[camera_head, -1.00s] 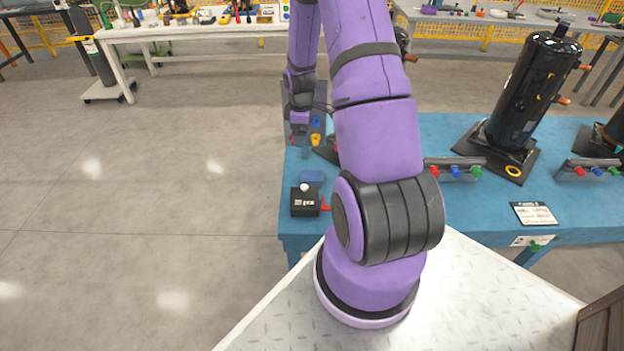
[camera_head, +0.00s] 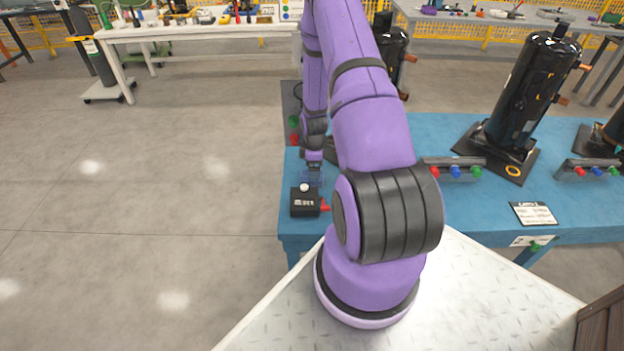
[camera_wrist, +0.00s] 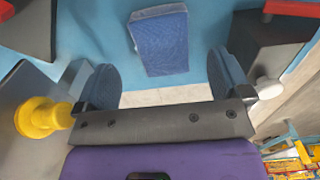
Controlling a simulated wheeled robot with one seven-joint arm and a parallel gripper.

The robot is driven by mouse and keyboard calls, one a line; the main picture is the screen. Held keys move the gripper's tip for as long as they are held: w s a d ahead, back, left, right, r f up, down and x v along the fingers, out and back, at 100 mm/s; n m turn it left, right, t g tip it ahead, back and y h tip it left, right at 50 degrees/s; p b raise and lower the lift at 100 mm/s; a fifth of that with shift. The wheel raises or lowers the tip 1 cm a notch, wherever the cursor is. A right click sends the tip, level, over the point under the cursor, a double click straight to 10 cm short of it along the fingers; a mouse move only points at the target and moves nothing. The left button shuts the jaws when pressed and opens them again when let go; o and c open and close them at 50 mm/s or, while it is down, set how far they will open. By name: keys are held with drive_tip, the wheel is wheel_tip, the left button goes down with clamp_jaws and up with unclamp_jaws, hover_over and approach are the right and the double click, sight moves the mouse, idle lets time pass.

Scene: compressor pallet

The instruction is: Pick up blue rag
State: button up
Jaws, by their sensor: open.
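The blue rag (camera_wrist: 159,42) is a folded, textured rectangle lying flat on the blue table. In the wrist view it sits ahead of my gripper (camera_wrist: 162,85), between the lines of the two fingers and apart from them. My gripper is open and empty, with its dark blue finger pads spread wide. In the head view my gripper (camera_head: 312,176) hangs over the left end of the table, just behind the black box, and largely covers the rag there.
A black box with a white knob (camera_head: 305,201) stands close in front of the rag; its knob (camera_wrist: 268,87) shows beside the right finger. A yellow knob (camera_wrist: 40,118) is left of the left finger. Black compressors (camera_head: 522,90) stand to the right on the blue table (camera_head: 430,130).

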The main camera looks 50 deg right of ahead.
wheel_tip(320, 180, down, 5)
drive_tip(key=shift+s+a+r, duration=0.1)
idle(0.3)
drive_tip(key=c, duration=1)
drive_tip(key=shift+r, duration=0.15)
drive_tip(key=shift+r, duration=0.2)
wheel_tip(320, 180, up, 3)
drive_tip(key=shift+f, duration=0.1)
drive_tip(key=s+d, duration=0.1)
drive_tip(key=s, duration=0.4)
drive_tip(key=s+d+r, duration=0.1)
drive_tip(key=s+d, duration=0.1)
drive_tip(key=s, duration=0.3)
drive_tip(key=s+d, duration=0.2)
drive_tip(key=s, duration=0.3)
drive_tip(key=shift+d+r, duration=0.2)
